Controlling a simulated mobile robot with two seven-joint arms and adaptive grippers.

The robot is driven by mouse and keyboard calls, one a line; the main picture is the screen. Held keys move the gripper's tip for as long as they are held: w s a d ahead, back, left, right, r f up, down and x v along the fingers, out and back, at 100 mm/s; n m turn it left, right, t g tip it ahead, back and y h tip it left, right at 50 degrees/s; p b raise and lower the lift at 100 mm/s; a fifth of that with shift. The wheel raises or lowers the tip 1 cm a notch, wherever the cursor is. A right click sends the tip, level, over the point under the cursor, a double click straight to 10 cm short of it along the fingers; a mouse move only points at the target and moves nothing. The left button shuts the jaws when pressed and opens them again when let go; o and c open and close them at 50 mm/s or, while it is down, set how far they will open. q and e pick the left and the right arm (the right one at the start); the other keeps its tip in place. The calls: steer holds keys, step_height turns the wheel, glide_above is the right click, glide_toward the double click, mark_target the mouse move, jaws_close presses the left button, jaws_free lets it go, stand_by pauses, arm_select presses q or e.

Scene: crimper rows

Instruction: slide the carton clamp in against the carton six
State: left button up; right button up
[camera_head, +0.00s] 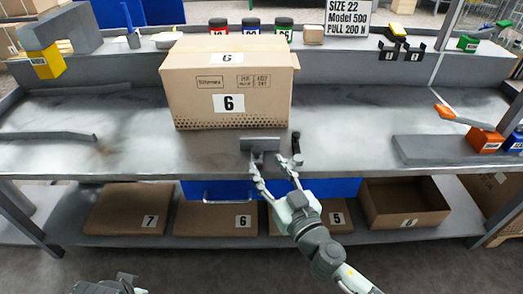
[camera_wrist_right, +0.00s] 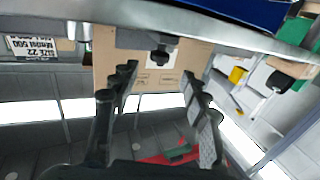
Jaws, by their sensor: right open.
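The large brown carton six (camera_head: 228,103) stands upright on the bench, its "6" labels facing me; part of it also shows in the right wrist view (camera_wrist_right: 103,62). The carton clamp (camera_head: 260,144) is a grey plate in front of the carton's lower right part, with a narrow strip of bench between them. Its dark knob (camera_wrist_right: 160,54) shows in the right wrist view. My right gripper (camera_head: 272,165) is open at the bench's front edge, fingers spread just in front of the clamp, not closed on it. Part of my left gripper (camera_head: 106,286) shows low at the left; its fingers are unclear.
A black-handled lever (camera_head: 297,146) stands just right of the clamp. A grey bar (camera_head: 48,135) lies at the left. A grey raised slab (camera_head: 450,149) and orange bin (camera_head: 486,140) are at the right. Cartons sit on the lower shelf (camera_head: 75,225). Bench left of the clamp is clear.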

mark_target(259, 153)
steer(key=p+x, duration=0.1)
steer(key=x, duration=0.4)
arm_select(q)
steer(key=x, duration=0.3)
steer(key=shift+s+d+f, duration=0.1)
steer(key=shift+s+d, duration=0.1)
steer(key=shift+d, duration=0.1)
arm_select(e)
jaws_close()
steer(key=shift+w, duration=0.15)
